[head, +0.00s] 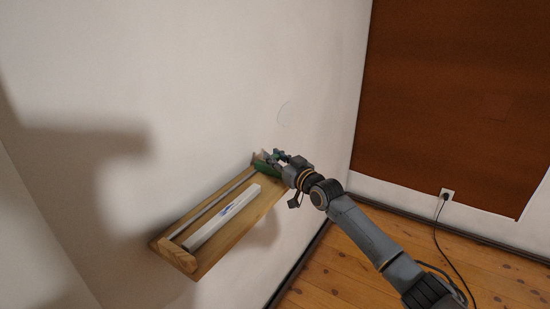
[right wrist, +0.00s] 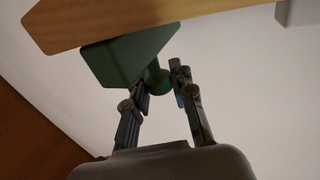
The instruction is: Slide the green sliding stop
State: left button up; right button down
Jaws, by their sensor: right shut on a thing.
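The green sliding stop (head: 266,168) sits at the far right end of a wooden wall shelf (head: 213,248), on its rail (head: 215,200). In the right wrist view the stop (right wrist: 125,58) is a dark green block with a round knob (right wrist: 157,81). My right gripper (head: 283,160) is at the stop. In the right wrist view its fingers (right wrist: 162,85) are on either side of the knob, shut on it. The gripper partly hides the stop in the head view. My left gripper is not in view.
The shelf is against a white wall (head: 200,80). A brown panel (head: 455,90) and an outlet (head: 446,194) with a cord are at the right. The rail left of the stop looks clear.

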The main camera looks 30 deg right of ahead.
jog(key=shift+a+r+p, duration=0.1)
jog(key=shift+a+p, duration=0.15)
jog(key=shift+p, duration=0.15)
jog(key=s+a+p, duration=0.1)
jog(key=a+p, duration=0.1)
jog(key=s+a+p, duration=0.1)
jog(key=a+p, duration=0.1)
jog(key=s+a+p, duration=0.1)
jog(key=a+p, duration=0.1)
jog(key=p, duration=0.1)
jog(key=shift+s+a, duration=0.1)
jog(key=shift+s, duration=0.25)
jog(key=shift+s+a+f+p, duration=0.2)
jog(key=shift+s+a+p, duration=0.15)
jog(key=shift+a, duration=0.15)
jog(key=shift+f, duration=0.1)
jog(key=c, duration=1.3)
grip_release()
jog(key=shift+o, duration=1)
jog(key=shift+s+d+r, duration=0.15)
jog(key=shift+d+r, duration=0.05)
